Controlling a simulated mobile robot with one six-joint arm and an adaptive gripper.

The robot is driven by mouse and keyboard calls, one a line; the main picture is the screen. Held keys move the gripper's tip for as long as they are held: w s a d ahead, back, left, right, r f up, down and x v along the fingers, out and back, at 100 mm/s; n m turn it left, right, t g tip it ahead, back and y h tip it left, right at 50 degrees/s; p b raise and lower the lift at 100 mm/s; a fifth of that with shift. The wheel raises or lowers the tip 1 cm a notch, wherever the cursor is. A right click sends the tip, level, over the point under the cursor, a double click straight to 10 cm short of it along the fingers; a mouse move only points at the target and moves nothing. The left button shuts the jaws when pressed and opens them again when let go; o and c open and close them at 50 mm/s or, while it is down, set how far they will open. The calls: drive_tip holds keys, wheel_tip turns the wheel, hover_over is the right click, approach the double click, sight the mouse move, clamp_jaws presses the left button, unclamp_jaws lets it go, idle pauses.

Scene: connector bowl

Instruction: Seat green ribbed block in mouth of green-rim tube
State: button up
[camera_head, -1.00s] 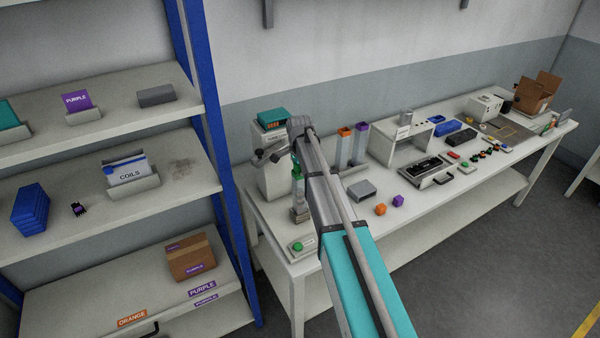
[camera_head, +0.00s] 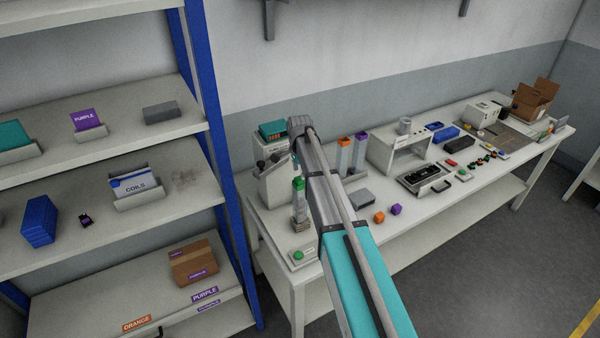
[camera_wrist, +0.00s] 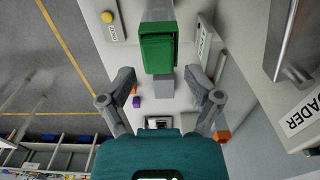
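The green-rim tube (camera_head: 299,213) stands upright at the left end of the bench, a clear column with green at its top. In the wrist view its green top (camera_wrist: 158,52) lies just beyond my fingertips, and the clear body runs away behind it. The green ribbed block does not show apart from this top; the mouth looks filled with green, but I cannot tell block from rim or how deep it sits. My gripper (camera_wrist: 160,78) is open, its fingers spread wide with nothing held between them. In the head view my arm hides most of the gripper.
An orange block (camera_head: 379,217) and a purple block (camera_head: 396,209) lie on the bench beside a grey box (camera_head: 362,198). Tubes with orange (camera_head: 344,141) and purple rims stand behind my arm. A shelf unit (camera_head: 200,90) rises on the left.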

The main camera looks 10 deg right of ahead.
wheel_tip(320, 180, up, 8)
drive_tip(key=p, duration=0.7)
drive_tip(key=shift+f, duration=0.1)
idle(0.6)
drive_tip(key=s+n, duration=1.4)
drive_tip(key=s, duration=1.5)
drive_tip(key=shift+d, duration=0.25)
wheel_tip(320, 180, down, 22)
drive_tip(key=b, duration=2.2)
